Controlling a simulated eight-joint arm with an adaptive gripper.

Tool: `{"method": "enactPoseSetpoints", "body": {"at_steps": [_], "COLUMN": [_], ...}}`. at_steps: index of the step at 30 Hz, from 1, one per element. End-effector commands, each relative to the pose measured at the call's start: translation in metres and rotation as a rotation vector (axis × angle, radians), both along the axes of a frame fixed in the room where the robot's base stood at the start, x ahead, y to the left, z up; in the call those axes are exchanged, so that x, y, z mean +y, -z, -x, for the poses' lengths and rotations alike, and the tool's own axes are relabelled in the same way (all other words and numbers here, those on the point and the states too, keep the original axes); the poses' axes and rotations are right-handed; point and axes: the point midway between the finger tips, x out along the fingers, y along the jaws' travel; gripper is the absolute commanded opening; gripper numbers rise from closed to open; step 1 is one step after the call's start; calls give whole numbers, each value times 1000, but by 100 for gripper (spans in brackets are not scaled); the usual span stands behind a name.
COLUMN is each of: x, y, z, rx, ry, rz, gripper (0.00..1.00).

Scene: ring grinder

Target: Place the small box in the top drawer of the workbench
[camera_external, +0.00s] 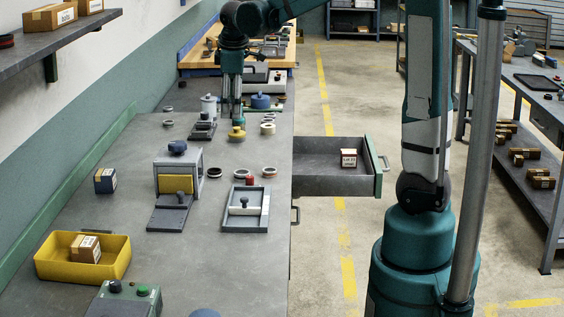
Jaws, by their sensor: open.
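The workbench (190,250) has its top drawer (320,181) pulled out to the right. A small brown box (348,158) with a white label lies inside the drawer, near its front. Another small brown box (86,249) sits in a yellow bin (55,268) at the front left of the bench. My gripper (231,119) points down over the far part of the bench, just above or at a yellow round-topped piece (237,134). Its fingers look narrow here and hold no box. Whether they touch the yellow piece I cannot tell.
A small dark blue box (105,180) stands at the left. A grey fixture with a yellow block (175,184) and a grey tray (246,209) stand mid-bench. A control box (125,300) is in front. The bench surface between the bin and tray is clear.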

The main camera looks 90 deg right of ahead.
Motion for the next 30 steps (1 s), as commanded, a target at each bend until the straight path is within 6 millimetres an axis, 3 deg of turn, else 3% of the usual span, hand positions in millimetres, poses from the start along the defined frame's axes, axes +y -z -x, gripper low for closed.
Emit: {"method": "enactPoseSetpoints", "body": {"at_steps": [3,14,30], "x": [41,158,314], "y": [-8,-22,-21], "z": [-7,-13,16], "rx": [-41,-170,-354], "ry": [-12,-30,-52], "rz": [1,-18,-101], "gripper": [52,52,52]}}
